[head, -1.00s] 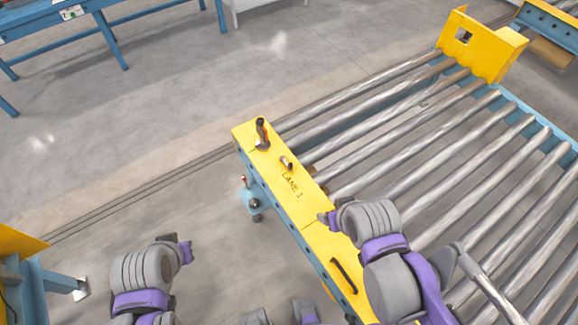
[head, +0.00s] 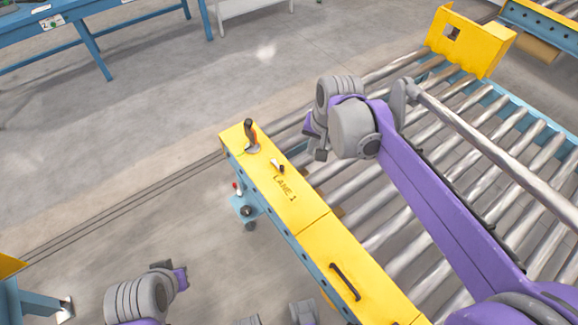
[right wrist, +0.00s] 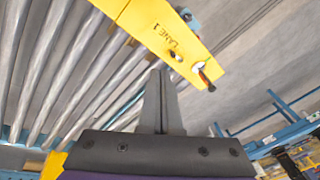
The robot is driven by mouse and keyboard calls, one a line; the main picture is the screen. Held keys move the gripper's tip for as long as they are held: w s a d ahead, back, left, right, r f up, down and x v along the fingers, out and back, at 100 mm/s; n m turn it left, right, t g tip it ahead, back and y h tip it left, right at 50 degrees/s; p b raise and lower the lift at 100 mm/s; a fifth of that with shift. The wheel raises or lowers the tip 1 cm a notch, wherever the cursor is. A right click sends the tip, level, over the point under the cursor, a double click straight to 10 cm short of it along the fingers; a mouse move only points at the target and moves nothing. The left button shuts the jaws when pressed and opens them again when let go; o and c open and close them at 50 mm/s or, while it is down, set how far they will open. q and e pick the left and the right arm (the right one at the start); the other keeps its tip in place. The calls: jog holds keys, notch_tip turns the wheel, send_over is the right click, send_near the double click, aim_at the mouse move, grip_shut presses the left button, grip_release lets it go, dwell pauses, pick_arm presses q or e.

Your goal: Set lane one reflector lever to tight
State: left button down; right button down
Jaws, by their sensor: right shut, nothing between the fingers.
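The yellow lane 1 beam (head: 312,222) runs diagonally along the conveyor's near side and is lettered LANE 1. A lever (head: 250,134) with a dark and orange-brown handle stands at its far end. A smaller peg (head: 277,166) sits between the lever and the lettering. In the right wrist view, the lever (right wrist: 205,76) is beyond my fingertips, up and to the right. My right gripper (head: 316,148) is right of the lever in the head view and apart from it. Its fingers (right wrist: 160,78) are together and empty. My left arm is at the lower left; its finger state is unclear.
Bare metal rollers (head: 392,190) fill the right side. A black handle (head: 345,281) is on the beam's near part. A yellow end plate (head: 470,42) stands at the far right and a blue table (head: 90,45) at the upper left.

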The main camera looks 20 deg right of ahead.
aim_at(277, 164)
jog(key=w+d+f+m+g+y+b, duration=0.1)
jog(key=w+d+f+m+b, duration=0.2)
jog(key=w+f, duration=0.7)
jog(key=w+d+f+m+g+y+b, duration=0.1)
jog(key=w+d+f+m+g+b, duration=0.1)
jog(key=w+f+m+b, duration=0.4)
jog(key=w+d+f, duration=0.1)
jog(key=w+f, duration=0.4)
jog(key=f, duration=0.3)
jog(key=shift+w+b, duration=0.2)
jog(key=shift+b, duration=0.15)
jog(key=a+f, duration=0.2)
jog(key=f, duration=0.1)
jog(key=a+f+b, duration=0.1)
jog(key=f, duration=0.2)
jog(key=s+a+f+b, duration=0.1)
jog(key=a+f, duration=0.1)
jog(key=f, duration=0.1)
jog(key=shift+a+f, duration=0.25)
jog(key=shift+a, duration=0.1)
jog(key=shift+s+a, duration=0.1)
jog(key=shift+a, duration=0.25)
